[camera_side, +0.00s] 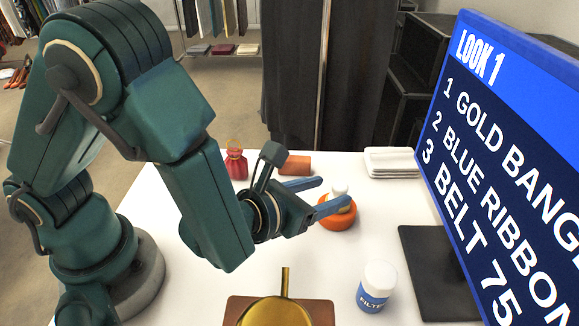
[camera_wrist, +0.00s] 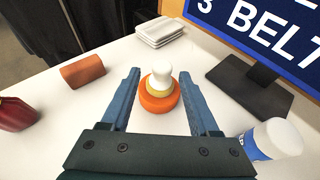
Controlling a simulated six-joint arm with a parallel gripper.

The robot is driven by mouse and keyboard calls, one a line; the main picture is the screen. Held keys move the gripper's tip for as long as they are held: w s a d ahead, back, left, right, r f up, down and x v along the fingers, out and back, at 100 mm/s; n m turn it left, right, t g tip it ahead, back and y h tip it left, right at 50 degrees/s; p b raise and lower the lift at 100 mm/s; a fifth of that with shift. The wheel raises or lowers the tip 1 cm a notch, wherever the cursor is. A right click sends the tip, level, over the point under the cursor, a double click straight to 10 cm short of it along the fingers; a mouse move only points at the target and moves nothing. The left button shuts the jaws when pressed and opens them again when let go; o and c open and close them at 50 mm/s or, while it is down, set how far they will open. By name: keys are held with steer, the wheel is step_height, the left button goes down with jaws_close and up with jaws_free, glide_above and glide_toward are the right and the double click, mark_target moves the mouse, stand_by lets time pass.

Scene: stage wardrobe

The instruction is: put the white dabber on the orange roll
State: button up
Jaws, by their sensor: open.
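The orange roll (camera_side: 338,222) lies flat on the white table and also shows in the wrist view (camera_wrist: 153,103). The white dabber (camera_wrist: 163,78) stands upright on top of it, with a yellowish band at its lower part. In the side view the dabber (camera_side: 340,188) is partly covered by a blue finger. My gripper (camera_wrist: 160,74) is open, with one finger on each side of the dabber and visible gaps between. In the side view my gripper (camera_side: 336,190) is at about the dabber's height. Nothing is held in it.
A white jar with a blue label (camera_side: 377,283) stands front right. A gold vessel (camera_side: 275,312) sits on a brown board in front. A reddish-brown cylinder (camera_wrist: 82,71), a dark red bottle (camera_side: 236,165) and stacked white trays (camera_side: 391,163) are behind. A large screen (camera_side: 510,150) stands right.

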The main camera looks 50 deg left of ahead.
steer(key=s+a+r+n+g+y, duration=0.3)
steer(key=s+a+n+g+y, duration=0.15)
steer(key=a+n, duration=0.5)
steer(key=s+a+r+n+g+y, duration=0.3)
steer(key=s+a+n+y, duration=0.15)
steer(key=a+n, duration=0.5)
steer(key=s+d+n+g+h, duration=0.3)
steer(key=s+n+h, duration=0.1)
steer(key=s+n, duration=0.4)
steer(key=w+d+r+n+t+h, duration=0.1)
steer(key=d+r+n+h, duration=0.3)
steer(key=n, duration=0.4)
steer(key=shift+w+d+n+t+h, duration=0.2)
steer(key=shift+d+n+t+h, duration=0.2)
steer(key=shift+d+t+h, duration=0.5)
